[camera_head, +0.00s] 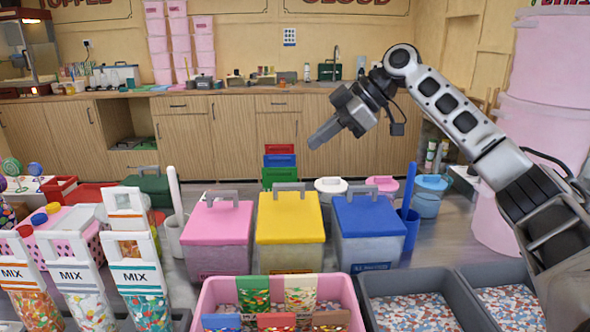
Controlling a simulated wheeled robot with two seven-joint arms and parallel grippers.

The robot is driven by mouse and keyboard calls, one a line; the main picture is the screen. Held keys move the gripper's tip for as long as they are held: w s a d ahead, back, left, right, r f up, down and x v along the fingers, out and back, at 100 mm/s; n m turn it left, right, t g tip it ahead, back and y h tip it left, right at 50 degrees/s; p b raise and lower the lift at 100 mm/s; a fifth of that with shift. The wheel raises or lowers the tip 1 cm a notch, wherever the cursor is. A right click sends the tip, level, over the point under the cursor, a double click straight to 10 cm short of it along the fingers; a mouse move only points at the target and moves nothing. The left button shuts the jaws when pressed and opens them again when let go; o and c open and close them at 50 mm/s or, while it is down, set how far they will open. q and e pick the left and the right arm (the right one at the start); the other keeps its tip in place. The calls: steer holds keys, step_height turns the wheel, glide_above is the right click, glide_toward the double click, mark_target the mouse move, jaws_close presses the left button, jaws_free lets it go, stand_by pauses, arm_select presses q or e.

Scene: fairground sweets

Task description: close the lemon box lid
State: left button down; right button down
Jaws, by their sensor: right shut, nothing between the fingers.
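The lemon box is a grey box (290,258) with a yellow lid (290,222) and a grey handle on top. It stands in the middle, between a pink-lidded box (217,222) and a blue-lidded box (368,217). The yellow lid lies flat across the top of its box, and no gap shows along its front edge. My right gripper (322,134) is shut and empty. It shows above and behind the yellow lid in the picture, apart from it, pointing down and left. My left gripper is not in view.
A pink tub (210,295) with several packets stands in front of the box. Grey bins of sweets (364,290) are at front right, and MIX bags (80,288) at front left. A blue upright holder (411,218) stands right of the blue-lidded box. Wooden cabinets (230,130) line the back.

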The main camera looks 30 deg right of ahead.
glide_above(284, 185)
steer(key=s+d, duration=0.2)
step_height(284, 185, down, 4)
steer(key=shift+w+d+f, duration=0.1)
steer(key=shift+d+f, duration=0.05)
steer(key=shift+f, duration=0.85)
steer(key=shift+w+d+f, duration=0.1)
steer(key=shift+f, duration=0.9)
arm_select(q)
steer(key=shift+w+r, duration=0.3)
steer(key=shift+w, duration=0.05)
arm_select(e)
steer(key=shift+w+d+p, duration=0.1)
steer(key=shift+p, duration=0.8)
steer(key=shift+w+d+f+m+g+p, duration=0.1)
steer(key=shift+w+f+m+g+p, duration=0.15)
steer(key=shift+g+p, duration=0.3)
steer(key=shift+w+d+f+y, duration=0.15)
steer(key=shift+w+f, duration=0.15)
steer(key=shift+f, duration=0.2)
steer(key=shift+w+d+f+y, duration=0.15)
steer(key=shift+w+f, duration=0.1)
steer(key=shift+f, duration=0.25)
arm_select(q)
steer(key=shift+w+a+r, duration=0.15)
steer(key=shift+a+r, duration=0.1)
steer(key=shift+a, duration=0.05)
arm_select(e)
steer(key=shift+s, duration=0.15)
